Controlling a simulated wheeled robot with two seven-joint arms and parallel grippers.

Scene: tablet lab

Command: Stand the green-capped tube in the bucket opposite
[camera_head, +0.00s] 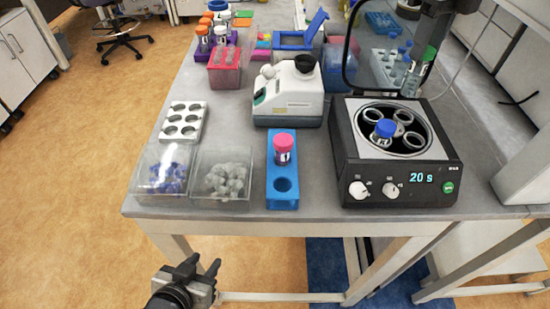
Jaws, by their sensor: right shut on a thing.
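A centrifuge (395,190) stands at the table's right front with its clear lid (362,50) raised. A blue-capped tube (385,129) stands in the lower-left bucket of its rotor. The upper-right bucket (403,116), across from it, looks empty, as do the upper-left (371,115) and lower-right (413,140) buckets. The green-capped tube (416,77) is tilted at the lid's right edge, behind and above the rotor. My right gripper (433,45) is shut on it near the cap; its fingers are hard to make out. My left gripper (202,267) is open and empty before the table's front edge.
A blue rack (283,203) with a pink-capped tube (284,148) stands left of the centrifuge. A white vortex-like device (288,98), clear bins (222,202) and a white holder (183,122) are further left. The raised lid is close to the held tube.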

